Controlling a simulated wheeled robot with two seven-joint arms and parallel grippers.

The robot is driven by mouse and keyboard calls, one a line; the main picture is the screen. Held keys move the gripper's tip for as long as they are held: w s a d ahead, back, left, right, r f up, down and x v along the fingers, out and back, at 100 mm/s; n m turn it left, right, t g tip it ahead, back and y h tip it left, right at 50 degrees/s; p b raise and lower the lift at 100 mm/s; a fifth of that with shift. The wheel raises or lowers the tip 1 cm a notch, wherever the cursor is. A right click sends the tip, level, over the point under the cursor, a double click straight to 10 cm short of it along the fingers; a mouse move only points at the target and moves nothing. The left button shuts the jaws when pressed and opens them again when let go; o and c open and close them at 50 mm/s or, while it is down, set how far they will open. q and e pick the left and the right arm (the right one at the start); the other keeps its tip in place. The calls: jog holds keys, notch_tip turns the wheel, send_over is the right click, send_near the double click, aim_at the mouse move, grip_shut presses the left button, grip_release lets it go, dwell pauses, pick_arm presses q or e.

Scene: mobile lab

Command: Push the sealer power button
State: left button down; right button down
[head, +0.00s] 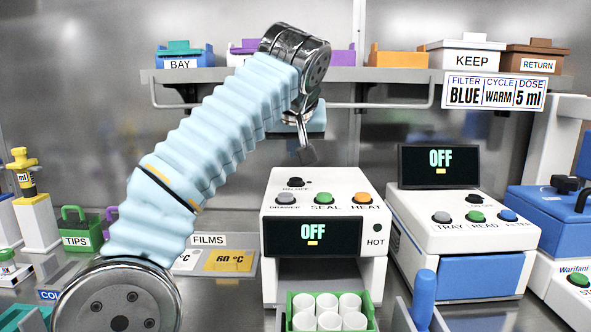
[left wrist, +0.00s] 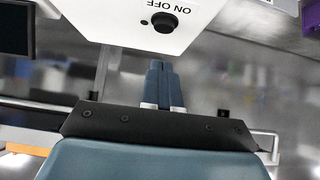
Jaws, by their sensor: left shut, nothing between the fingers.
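The sealer (head: 275,222) is a white box with DRAWER, SEAL and HEAT buttons on its sloped top, and its display (head: 312,236) reads OFF. Its black ON-OFF power button (head: 295,182) sits at the top back; it also shows in the left wrist view (left wrist: 164,22). My left gripper (head: 308,156) points down above and slightly right of the button in the head view. In the left wrist view its blue fingers (left wrist: 157,64) are shut and empty, with their tips apart from the button. My right gripper is not in view.
A second white device (head: 460,245), also reading OFF, stands to the right. A green rack (head: 370,309) of white tubes stands before the sealer. A shelf (head: 350,76) with bins runs behind my arm. A films board (head: 232,262) lies left of the sealer.

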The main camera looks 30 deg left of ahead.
aim_at(296, 179)
pick_arm(q)
jog(key=shift+w+a+f+b, duration=0.15)
jog(key=shift+f+b, duration=0.1)
jog(key=shift+f, duration=0.55)
jog(key=shift+w+f+b, duration=0.15)
jog(key=shift+f+b, duration=0.05)
jog(key=shift+f, duration=0.65)
jog(key=shift+w+a+f+b, duration=0.15)
jog(key=shift+f+b, duration=0.1)
jog(key=shift+f, duration=0.55)
